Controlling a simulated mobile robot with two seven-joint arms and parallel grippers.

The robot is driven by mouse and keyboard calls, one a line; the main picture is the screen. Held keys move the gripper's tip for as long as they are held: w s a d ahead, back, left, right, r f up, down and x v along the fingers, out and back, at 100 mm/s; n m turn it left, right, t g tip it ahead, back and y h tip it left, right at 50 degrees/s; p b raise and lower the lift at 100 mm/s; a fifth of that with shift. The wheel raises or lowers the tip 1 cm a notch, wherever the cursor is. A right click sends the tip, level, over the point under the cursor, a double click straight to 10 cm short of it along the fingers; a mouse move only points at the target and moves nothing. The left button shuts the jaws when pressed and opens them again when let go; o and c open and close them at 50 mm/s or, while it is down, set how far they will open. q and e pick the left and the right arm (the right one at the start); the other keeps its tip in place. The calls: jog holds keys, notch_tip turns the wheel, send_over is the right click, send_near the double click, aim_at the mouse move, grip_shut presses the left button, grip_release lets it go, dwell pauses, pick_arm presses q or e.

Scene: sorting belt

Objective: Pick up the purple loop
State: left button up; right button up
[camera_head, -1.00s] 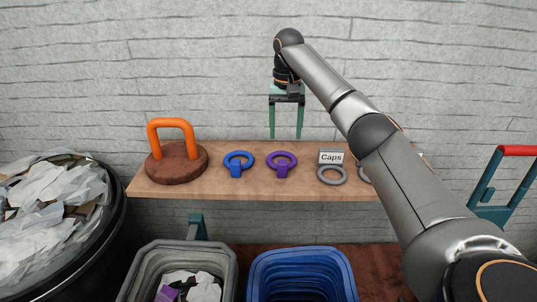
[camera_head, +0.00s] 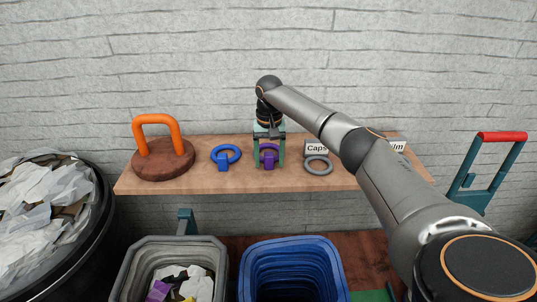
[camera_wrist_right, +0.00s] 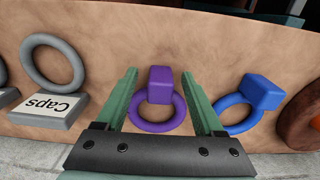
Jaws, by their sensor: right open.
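The purple loop (camera_head: 268,158), a ring with a small block on it, is on the wooden shelf (camera_head: 345,180). My right gripper (camera_head: 268,164) is down at the loop, with one green finger on each side of it. In the right wrist view the purple loop (camera_wrist_right: 158,102) shows between the open fingers (camera_wrist_right: 165,95), with a gap on both sides. The right finger is close to the blue loop (camera_wrist_right: 252,100). My left gripper is not in view.
The blue loop (camera_head: 225,156) stands just left of the purple one. A grey ring with a Caps sign (camera_head: 318,165) is to the right. An orange handle on a brown base (camera_head: 163,165) is at the far left. Grey (camera_head: 128,277) and blue (camera_head: 337,268) bins stand below in front.

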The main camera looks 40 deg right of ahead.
jog(key=shift+f, duration=0.1)
jog(key=shift+c, duration=0.2)
grip_shut()
dwell(0.4)
